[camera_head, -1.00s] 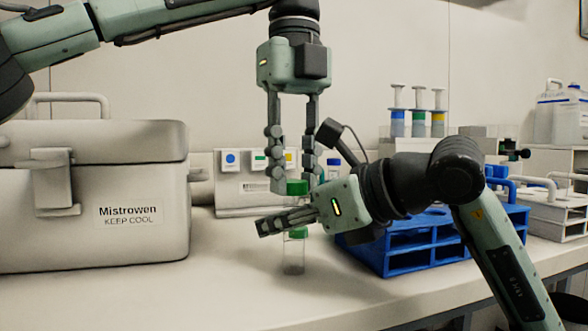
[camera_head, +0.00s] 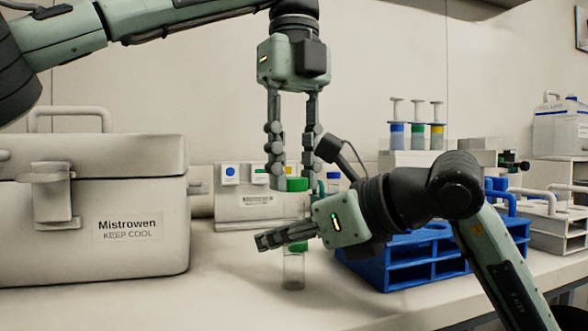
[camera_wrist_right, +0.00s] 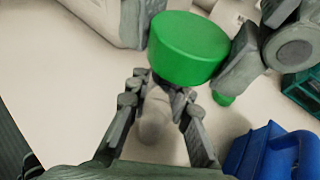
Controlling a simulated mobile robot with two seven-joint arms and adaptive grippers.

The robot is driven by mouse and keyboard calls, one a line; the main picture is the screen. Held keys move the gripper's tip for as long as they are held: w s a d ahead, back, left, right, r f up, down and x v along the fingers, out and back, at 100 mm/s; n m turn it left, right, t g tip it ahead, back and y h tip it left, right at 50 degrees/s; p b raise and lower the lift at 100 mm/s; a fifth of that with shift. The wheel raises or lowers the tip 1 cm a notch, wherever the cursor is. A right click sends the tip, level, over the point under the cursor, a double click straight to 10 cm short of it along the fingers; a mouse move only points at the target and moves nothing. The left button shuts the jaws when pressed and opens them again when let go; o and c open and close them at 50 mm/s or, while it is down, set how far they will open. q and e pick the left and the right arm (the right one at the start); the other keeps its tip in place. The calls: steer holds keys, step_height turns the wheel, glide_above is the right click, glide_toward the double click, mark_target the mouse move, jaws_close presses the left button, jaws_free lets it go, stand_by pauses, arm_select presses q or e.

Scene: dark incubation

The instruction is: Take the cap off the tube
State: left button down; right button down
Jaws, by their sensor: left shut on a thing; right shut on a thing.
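The green cap (camera_head: 297,184) is between the fingertips of my left gripper (camera_head: 295,178), which points straight down and is shut on it. The cap is large in the right wrist view (camera_wrist_right: 188,46), with a left finger against its right side. My right gripper (camera_head: 285,236) comes from the right, below the cap, shut around the clear tube, which shows pale between its fingers in the wrist view (camera_wrist_right: 155,118). The cap stands clearly above the right fingers. Whether it still touches the tube's rim is hard to tell.
A clear vessel (camera_head: 294,270) with a green top shows below my right fingers. A grey cooler box (camera_head: 90,225) stands left. A blue rack (camera_head: 410,258) stands right, near my right forearm. Syringes (camera_head: 418,135) and a panel (camera_head: 245,208) are behind. The front bench is clear.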

mark_target(294, 178)
arm_select(q)
steer(key=shift+r, duration=0.1)
steer(key=shift+r, duration=1.95)
arm_select(e)
steer(key=c, duration=1.3)
jaws_free()
steer(key=v, duration=1.2)
